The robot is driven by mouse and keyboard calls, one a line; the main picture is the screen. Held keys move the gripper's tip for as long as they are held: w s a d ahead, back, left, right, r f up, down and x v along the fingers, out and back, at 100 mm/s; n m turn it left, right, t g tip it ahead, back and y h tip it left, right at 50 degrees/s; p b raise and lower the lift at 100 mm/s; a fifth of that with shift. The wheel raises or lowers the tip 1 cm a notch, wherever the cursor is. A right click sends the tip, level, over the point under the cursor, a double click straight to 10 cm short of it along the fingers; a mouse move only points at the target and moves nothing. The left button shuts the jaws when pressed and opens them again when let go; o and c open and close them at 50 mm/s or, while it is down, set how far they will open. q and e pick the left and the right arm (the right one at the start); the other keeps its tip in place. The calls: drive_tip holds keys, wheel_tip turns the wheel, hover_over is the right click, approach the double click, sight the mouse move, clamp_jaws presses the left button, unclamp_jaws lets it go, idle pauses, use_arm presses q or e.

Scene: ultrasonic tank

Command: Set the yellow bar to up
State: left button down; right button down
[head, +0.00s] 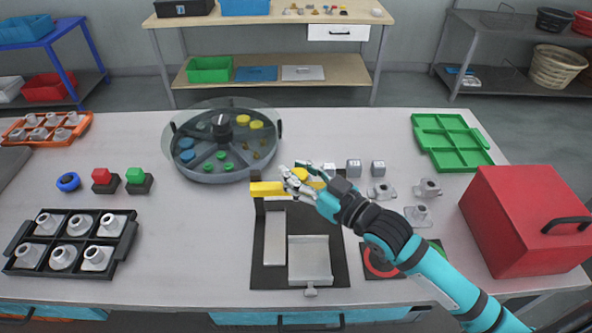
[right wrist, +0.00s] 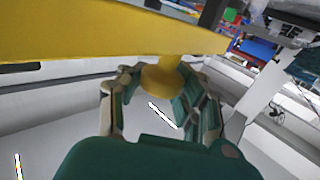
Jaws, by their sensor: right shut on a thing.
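The yellow bar (head: 267,188) lies across the back of a black base plate (head: 258,274) in the head view, near the middle of the table. My right gripper (head: 296,180) reaches in from the right and covers part of it. In the right wrist view the bar (right wrist: 90,35) spans the top, with a round yellow knob (right wrist: 160,82) projecting from it. The gripper's fingers (right wrist: 160,95) are closed around this knob. My left gripper is not in view.
In front of the bar, the plate carries a grey block (head: 275,238) and a square metal tray (head: 309,260). A round sectioned tank (head: 212,176) stands behind left. Small metal parts (head: 418,214) and a red box (head: 525,215) lie to the right.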

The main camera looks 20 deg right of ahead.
drive_tip(key=c, duration=1.4)
unclamp_jaws()
drive_tip(key=shift+r, duration=0.35)
drive_tip(key=o, duration=0.5)
drive_tip(key=shift+s+d, duration=0.15)
drive_tip(key=shift+s, duration=0.1)
drive_tip(key=shift+f, duration=0.15)
drive_tip(key=v, duration=1.2)
drive_tip(key=shift+f, duration=0.1)
